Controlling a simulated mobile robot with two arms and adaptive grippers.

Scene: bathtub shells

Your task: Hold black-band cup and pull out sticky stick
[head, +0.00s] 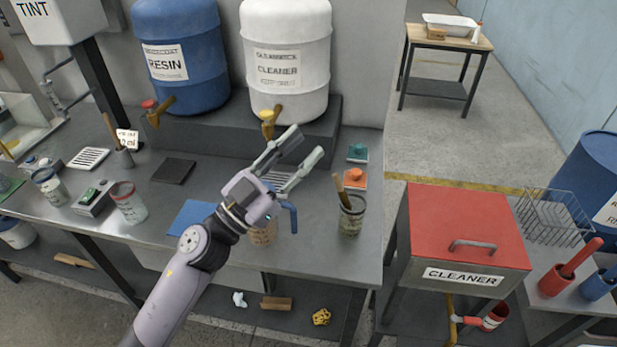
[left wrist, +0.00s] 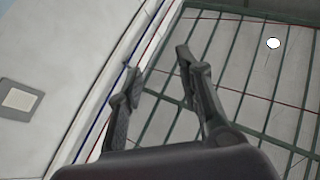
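A clear cup with a dark band at its rim (head: 350,222) stands upright near the right end of the grey workbench. A brown wooden stick (head: 340,188) leans in it and sticks out above the rim. My left gripper (head: 306,146) is to the left of this cup, raised above the bench and pointing up and to the right. Its two fingers are apart with nothing between them. The left wrist view also shows the open fingers (left wrist: 158,75), with ceiling-like beams beyond. My right gripper does not show.
A red-banded cup (head: 130,208) and another cup (head: 50,188) stand at the left. A cup (head: 262,234) is partly hidden by my left arm. A blue drum (head: 185,90) and white drum (head: 285,100) stand behind. A red-lidded cleaner box (head: 465,215) stands at the right.

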